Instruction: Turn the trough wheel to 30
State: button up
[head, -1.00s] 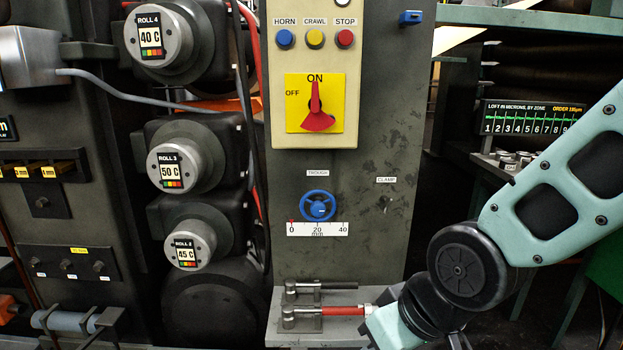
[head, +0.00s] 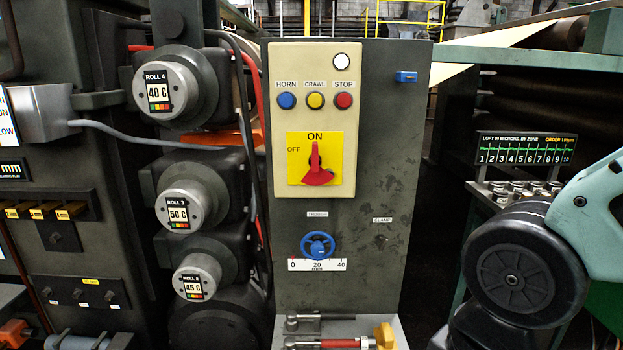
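The trough wheel (head: 318,245) is a small blue handwheel on the grey panel, under the label TROUGH (head: 317,214). Below it is a white scale (head: 331,265) marked 0, 20 and 40 mm. A small red mark sits at the 0 end of the scale. Nothing covers the wheel. My arm shows at the right edge, well apart from the wheel, with a black round joint and a pale green link. My gripper is out of the picture.
Above the wheel is a cream box (head: 345,185) with a red rotary switch (head: 316,165) at ON and several buttons. A label CLAMP (head: 382,220) is right of the wheel. A shelf (head: 398,332) with a red-and-metal rod and yellow piece lies below. Rolls stand left.

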aim_at(317, 247)
jog(key=j+z, duration=0.35)
jog(key=k+j+z, duration=0.15)
jog(key=z, duration=0.2)
jog(key=k+j+z, duration=0.15)
jog(key=j+z, duration=0.2)
